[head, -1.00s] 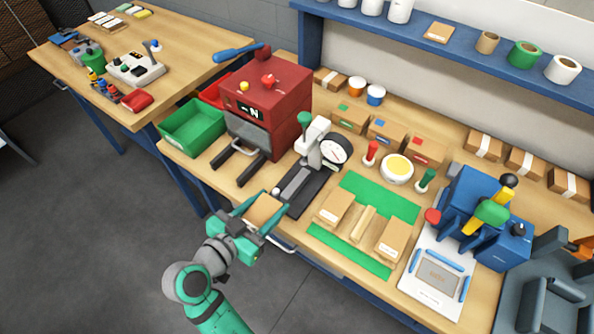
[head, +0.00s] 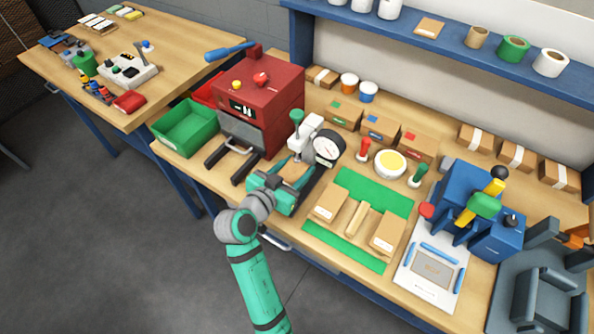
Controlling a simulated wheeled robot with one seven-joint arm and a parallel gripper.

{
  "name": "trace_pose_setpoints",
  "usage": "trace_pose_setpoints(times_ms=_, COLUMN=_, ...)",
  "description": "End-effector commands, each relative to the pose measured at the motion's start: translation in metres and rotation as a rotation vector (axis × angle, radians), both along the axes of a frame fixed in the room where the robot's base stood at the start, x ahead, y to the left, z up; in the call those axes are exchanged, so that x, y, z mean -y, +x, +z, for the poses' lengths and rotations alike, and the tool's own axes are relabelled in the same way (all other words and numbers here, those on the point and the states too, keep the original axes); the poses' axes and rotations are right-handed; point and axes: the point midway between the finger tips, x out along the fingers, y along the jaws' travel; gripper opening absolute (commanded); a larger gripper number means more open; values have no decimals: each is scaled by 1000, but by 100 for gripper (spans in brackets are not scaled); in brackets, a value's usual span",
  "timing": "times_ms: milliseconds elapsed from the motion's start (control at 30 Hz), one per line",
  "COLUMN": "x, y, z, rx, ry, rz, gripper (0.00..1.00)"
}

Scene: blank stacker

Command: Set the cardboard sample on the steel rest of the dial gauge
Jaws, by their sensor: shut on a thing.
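The cardboard sample (head: 294,171) is a flat tan piece between the fingers of my teal gripper (head: 292,178). My gripper is shut on it and holds it over the front of the dial gauge. The dial gauge has a grey body with a green-topped lever and a round white dial (head: 327,148), and a dark base (head: 317,182). The sample is close to the gauge's column, below the lever. The steel rest is hidden behind the gripper and sample, so I cannot tell whether the sample touches it.
A red machine (head: 262,100) with dark forks stands left of the gauge. A green bin (head: 186,127) is farther left. To the right lies a green mat (head: 374,194) with cardboard pieces, then a blue press (head: 470,205).

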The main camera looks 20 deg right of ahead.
Motion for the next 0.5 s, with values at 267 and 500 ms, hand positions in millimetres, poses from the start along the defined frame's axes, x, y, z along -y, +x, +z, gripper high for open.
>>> trace_pose_setpoints(times_ms=267, x=0, y=0, z=-17, rx=1, ry=1, rz=0, gripper=26)
trace_pose_setpoints(times_ms=500, x=0, y=0, z=-20, rx=0, ry=0, rz=0, gripper=26)
